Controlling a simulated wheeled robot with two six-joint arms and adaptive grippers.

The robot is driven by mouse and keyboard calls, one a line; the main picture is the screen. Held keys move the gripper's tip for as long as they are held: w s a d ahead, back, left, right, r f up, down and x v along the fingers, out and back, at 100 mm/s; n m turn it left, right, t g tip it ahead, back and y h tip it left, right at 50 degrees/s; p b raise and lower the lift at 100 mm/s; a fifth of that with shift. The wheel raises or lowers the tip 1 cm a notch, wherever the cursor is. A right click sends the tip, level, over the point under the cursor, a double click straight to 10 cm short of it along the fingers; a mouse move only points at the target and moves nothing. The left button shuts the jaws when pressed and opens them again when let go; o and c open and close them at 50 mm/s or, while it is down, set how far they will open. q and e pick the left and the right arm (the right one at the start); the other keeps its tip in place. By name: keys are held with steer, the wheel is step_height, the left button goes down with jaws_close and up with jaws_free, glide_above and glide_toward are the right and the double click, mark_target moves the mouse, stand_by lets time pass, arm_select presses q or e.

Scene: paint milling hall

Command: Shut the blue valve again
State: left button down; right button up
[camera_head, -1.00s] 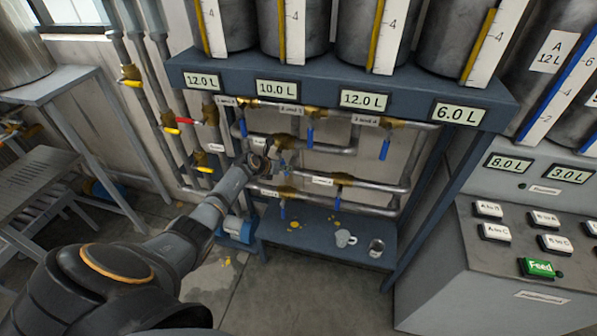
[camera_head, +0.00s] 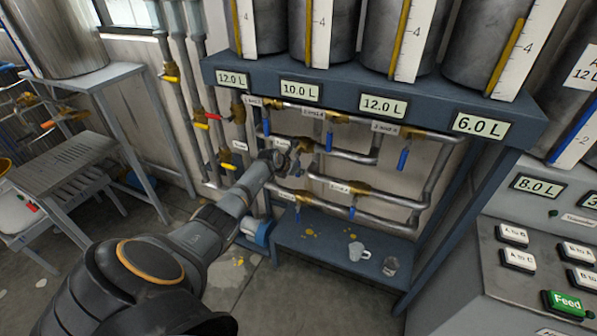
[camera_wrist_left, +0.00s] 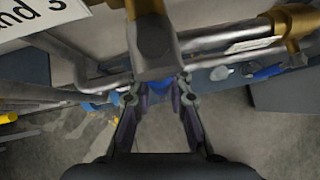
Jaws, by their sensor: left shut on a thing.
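Several blue-handled valves sit on the steel pipes under the tank shelf in the head view. My left gripper (camera_head: 284,158) reaches in among them, at a brass valve (camera_head: 301,146) on the middle pipe. My right gripper is not in view.
Other blue handles (camera_head: 403,159) hang from the upper pipes. Red- and yellow-handled pipes stand left. A control console (camera_head: 500,290) stands right.

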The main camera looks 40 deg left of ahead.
arm_select(q)
steer(key=c, duration=1.2)
jaws_free()
steer(key=shift+a, duration=0.1)
steer(key=v, duration=1.2)
